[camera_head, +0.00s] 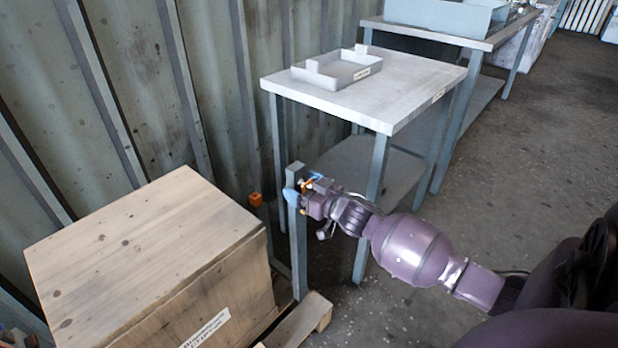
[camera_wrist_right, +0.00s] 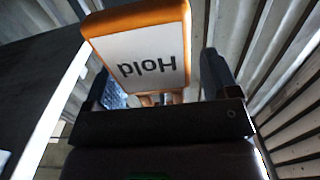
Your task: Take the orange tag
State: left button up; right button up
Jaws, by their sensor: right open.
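The orange tag (camera_wrist_right: 145,52) fills the upper middle of the right wrist view. It has an orange border and a white face with "Hold" reading upside down. My right gripper (camera_wrist_right: 160,90) is open, with one finger on each side of the tag's lower part. I cannot tell whether either finger touches it. In the head view the right gripper (camera_head: 303,188) is at the top of a grey post, and only a small bit of orange shows between its bluish fingers. My left gripper is not in view.
The grey post (camera_head: 298,250) stands between a wooden crate (camera_head: 150,235) on a pallet and a grey table (camera_head: 400,85) with a shallow tray (camera_head: 337,72). A small orange block (camera_head: 256,199) is left of the post. A corrugated wall stands behind; open floor lies right.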

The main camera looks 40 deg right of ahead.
aim_at(311, 186)
jog(key=shift+w, duration=0.1)
jog(key=shift+c, duration=0.2)
jog(key=c, duration=1)
jog(key=shift+o, duration=0.2)
jog(key=shift+r, duration=0.1)
jog(key=shift+r, duration=0.1)
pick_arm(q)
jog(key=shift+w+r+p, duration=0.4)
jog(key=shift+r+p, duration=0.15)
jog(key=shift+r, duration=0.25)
pick_arm(e)
jog(key=shift+r, duration=0.5)
jog(key=shift+s+d+p, duration=0.1)
jog(key=shift+s+p, duration=0.5)
jog(key=shift+s, duration=0.8)
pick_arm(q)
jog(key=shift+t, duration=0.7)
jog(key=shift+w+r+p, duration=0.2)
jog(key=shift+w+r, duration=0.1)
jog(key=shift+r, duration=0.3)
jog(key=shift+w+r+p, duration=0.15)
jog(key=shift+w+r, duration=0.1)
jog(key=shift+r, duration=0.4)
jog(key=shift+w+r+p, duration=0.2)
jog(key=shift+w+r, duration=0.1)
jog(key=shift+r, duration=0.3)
pick_arm(e)
jog(key=shift+s+d, duration=0.1)
jog(key=shift+s, duration=1.5)
